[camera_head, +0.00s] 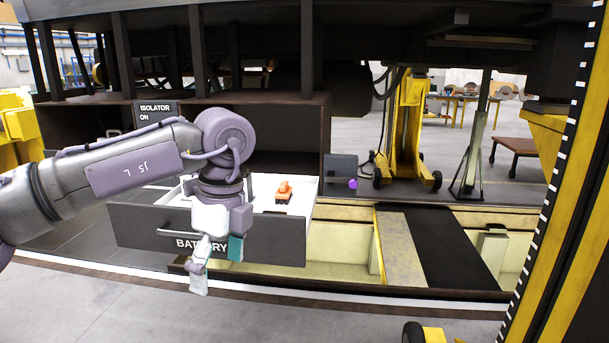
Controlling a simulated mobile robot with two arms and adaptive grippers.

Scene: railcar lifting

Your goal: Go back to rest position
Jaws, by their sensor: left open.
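My left arm comes in from the left. My left gripper (216,264) is open and empty, pointing down in front of the battery drawer (275,242). The drawer is pulled out and has a handle and the label BATTERY on its dark front. The gripper hides part of that front; whether it touches the front I cannot tell. An orange object (284,193) lies on the white inside of the drawer. My right gripper is not in view.
An ISOLATOR ON sign (155,111) is above the drawer. A yellow lifting jack (407,125) stands behind, and a yellow and black column (570,220) rises at right. A pit (345,255) opens right of the drawer. Grey floor (90,300) is clear at front left.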

